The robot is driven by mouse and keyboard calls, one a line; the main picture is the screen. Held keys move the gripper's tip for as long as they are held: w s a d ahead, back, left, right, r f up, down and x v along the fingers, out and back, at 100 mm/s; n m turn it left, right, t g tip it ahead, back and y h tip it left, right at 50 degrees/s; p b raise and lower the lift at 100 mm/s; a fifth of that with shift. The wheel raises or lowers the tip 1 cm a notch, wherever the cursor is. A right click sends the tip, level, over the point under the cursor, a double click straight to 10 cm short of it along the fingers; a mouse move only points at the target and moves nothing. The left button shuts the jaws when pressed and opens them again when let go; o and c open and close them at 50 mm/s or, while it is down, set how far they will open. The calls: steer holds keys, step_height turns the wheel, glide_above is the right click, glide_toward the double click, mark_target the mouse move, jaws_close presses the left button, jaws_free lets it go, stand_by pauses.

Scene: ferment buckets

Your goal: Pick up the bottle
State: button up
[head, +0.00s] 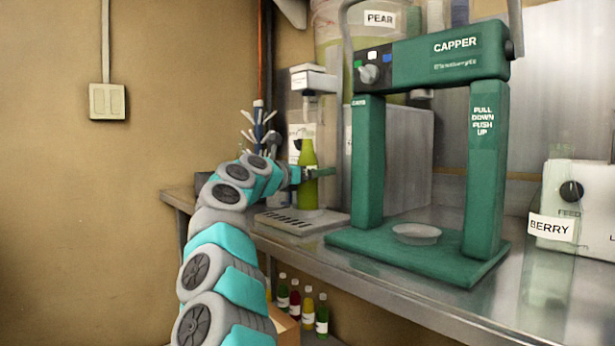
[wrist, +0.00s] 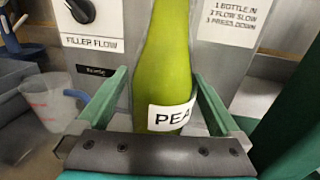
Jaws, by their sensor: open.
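The bottle (head: 308,181) is green and stands upright at the filler (head: 312,85), above its drip tray (head: 296,219). In the wrist view the bottle (wrist: 166,75) has a white label of which "PEA" shows, and its top is out of frame. My gripper (head: 312,172) is at the bottle from the left in the head view. In the wrist view my gripper (wrist: 160,84) is open, with one green finger on each side of the bottle. Small gaps seem to show between fingers and glass. The bottle's base is hidden in the wrist view.
A green capper (head: 435,62) stands on the metal counter (head: 400,294) right of the filler. A box labelled BERRY (head: 552,228) is at the far right. Several small bottles (head: 308,308) sit below the counter. A clear measuring cup (wrist: 50,103) shows at left in the wrist view.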

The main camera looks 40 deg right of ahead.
steer(key=shift+d, duration=0.15)
jaws_close()
stand_by(0.8)
